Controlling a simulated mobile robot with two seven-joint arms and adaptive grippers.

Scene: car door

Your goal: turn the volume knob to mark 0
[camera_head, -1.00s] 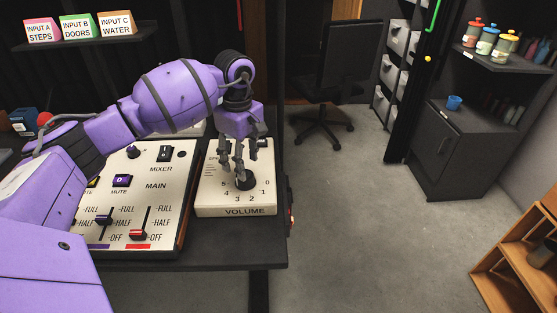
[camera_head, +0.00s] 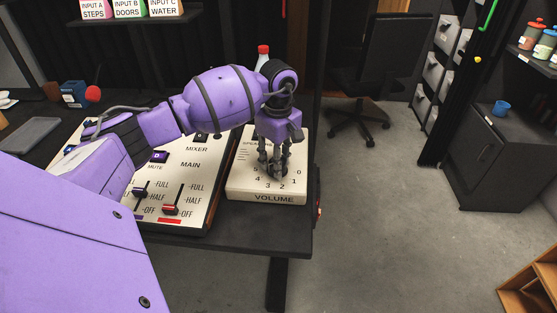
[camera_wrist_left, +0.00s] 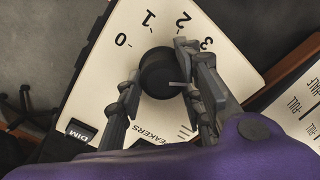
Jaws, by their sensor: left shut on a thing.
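The volume box (camera_head: 240,190) is a cream panel with printed numbers, right of the mixer panel. Its black round knob (camera_wrist_left: 160,72) is between my left gripper's fingers in the left wrist view. My left gripper (camera_head: 275,168) reaches down from above and is shut on the knob; the fingers hide most of it in the head view. A pale line on the knob points right in the wrist view, toward one finger, on the side of mark 3 (camera_wrist_left: 206,43). Mark 0 (camera_wrist_left: 121,40) is on the other side, clear of the fingers. My right gripper is not in view.
The mixer panel (camera_head: 190,185) with sliders and buttons lies just left of the volume box. A red-capped bottle (camera_head: 263,55) stands behind my arm. The desk edge (camera_head: 250,240) is close in front; open floor lies to the right.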

